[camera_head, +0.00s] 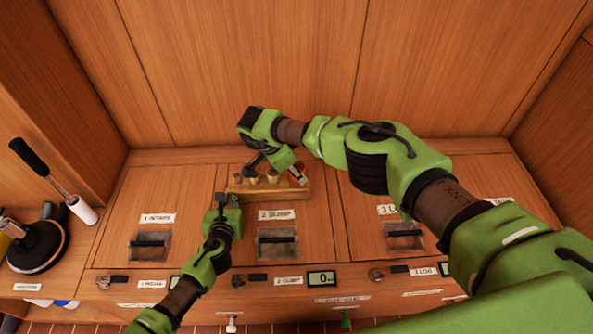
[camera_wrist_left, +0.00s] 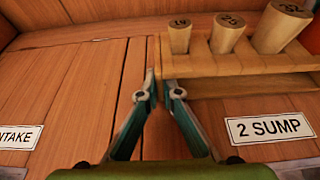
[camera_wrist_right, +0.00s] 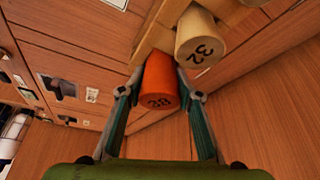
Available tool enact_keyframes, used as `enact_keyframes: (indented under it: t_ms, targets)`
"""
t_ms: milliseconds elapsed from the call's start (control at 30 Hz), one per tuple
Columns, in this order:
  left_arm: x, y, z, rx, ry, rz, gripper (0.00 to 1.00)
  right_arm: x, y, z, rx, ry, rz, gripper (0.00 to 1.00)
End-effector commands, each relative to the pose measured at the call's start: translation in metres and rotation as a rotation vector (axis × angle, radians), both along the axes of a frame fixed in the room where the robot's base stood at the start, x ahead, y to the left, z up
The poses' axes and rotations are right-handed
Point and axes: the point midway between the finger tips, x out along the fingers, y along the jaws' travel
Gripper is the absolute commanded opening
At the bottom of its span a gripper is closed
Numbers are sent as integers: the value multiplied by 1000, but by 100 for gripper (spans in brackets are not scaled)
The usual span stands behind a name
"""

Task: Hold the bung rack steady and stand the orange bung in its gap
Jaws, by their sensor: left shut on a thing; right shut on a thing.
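The wooden bung rack (camera_head: 268,191) stands on the bench above the 2 SUMP label, with several pale numbered bungs in a row. My left gripper (camera_head: 222,201) is shut on the rack's left end; its fingertips meet that end in the left wrist view (camera_wrist_left: 160,78). My right gripper (camera_wrist_right: 160,92) is shut on the orange bung (camera_wrist_right: 159,80), at the rack's right end beside the pale bung marked 32 (camera_wrist_right: 199,38). In the head view my right gripper mostly hides the orange bung. Whether its foot is in the gap I cannot tell.
Recessed handles (camera_head: 277,243) and labels line the bench in front of the rack. A wooden back wall (camera_head: 240,70) rises close behind. A black round tool (camera_head: 37,246) and a white-ended handle (camera_head: 83,211) lie at far left.

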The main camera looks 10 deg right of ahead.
Motion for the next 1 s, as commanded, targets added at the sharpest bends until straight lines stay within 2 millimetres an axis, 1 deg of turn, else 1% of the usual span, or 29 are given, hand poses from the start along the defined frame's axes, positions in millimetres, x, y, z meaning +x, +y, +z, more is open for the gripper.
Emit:
enact_keyframes:
  t_ms: [200, 467, 1000]
  targets:
    - [0, 0, 0, 0, 1, 0, 0, 0, 0, -6, 1, 2, 0, 10]
    - [0, 0, 0, 1, 0, 0, 0, -1, 0, -7, 1, 2, 0, 10]
    - [0, 0, 0, 0, 0, 1, 0, -1, 0, 2, 0, 2, -1, 10]
